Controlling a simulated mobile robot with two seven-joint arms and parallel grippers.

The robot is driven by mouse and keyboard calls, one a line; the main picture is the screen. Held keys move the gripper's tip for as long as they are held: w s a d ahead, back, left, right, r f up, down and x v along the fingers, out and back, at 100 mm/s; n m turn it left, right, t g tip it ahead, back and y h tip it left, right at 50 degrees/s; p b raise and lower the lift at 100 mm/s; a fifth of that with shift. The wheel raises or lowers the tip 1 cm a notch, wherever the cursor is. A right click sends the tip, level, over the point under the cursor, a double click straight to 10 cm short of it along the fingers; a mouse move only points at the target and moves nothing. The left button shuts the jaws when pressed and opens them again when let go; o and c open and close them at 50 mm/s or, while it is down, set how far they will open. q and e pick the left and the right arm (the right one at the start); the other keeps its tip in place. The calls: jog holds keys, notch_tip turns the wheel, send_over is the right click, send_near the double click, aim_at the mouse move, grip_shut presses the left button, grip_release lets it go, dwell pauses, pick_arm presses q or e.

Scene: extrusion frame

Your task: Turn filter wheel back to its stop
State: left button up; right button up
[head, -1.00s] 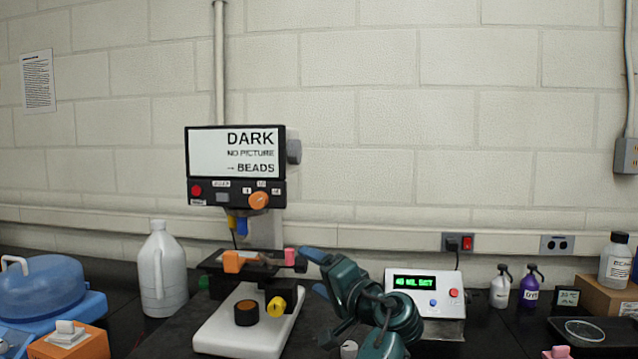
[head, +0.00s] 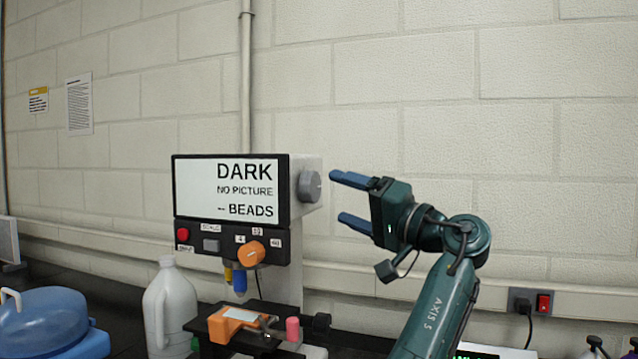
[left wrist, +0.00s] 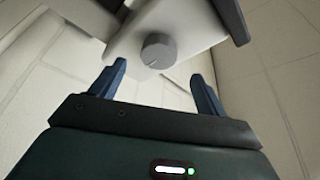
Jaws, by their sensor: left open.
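A grey round knob (head: 309,186), which looks like the filter wheel, sits on the right side of the microscope head (head: 235,220). The head's screen (head: 228,190) reads "DARK NO PICTURE – BEADS". In the left wrist view the knob (left wrist: 158,50) lies ahead of the fingers, with a thin mark on its face. My left gripper (head: 338,198) is open and empty, just right of the knob, its two blue fingers pointing left at it with a gap between. In the left wrist view the open fingers (left wrist: 158,70) straddle the knob's line without touching it. My right gripper is not in view.
Below is the stage with an orange holder (head: 232,324) and a pink piece (head: 293,329). A white jug (head: 170,308) stands at left.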

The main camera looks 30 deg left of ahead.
aim_at(316, 190)
pick_arm(q)
jog(key=p+x, duration=0.1)
jog(key=x, duration=0.5)
jog(key=shift+w, duration=0.1)
jog(key=shift+w+a+p, duration=0.1)
jog(key=shift+a+p, duration=0.25)
jog(key=shift+a, duration=0.2)
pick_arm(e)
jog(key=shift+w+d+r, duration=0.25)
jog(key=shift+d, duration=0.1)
pick_arm(q)
jog(key=shift+c, duration=0.5)
jog(key=shift+c, duration=0.7)
jog(key=c, duration=0.7)
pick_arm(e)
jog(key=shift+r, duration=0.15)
pick_arm(q)
jog(key=shift+b, duration=0.3)
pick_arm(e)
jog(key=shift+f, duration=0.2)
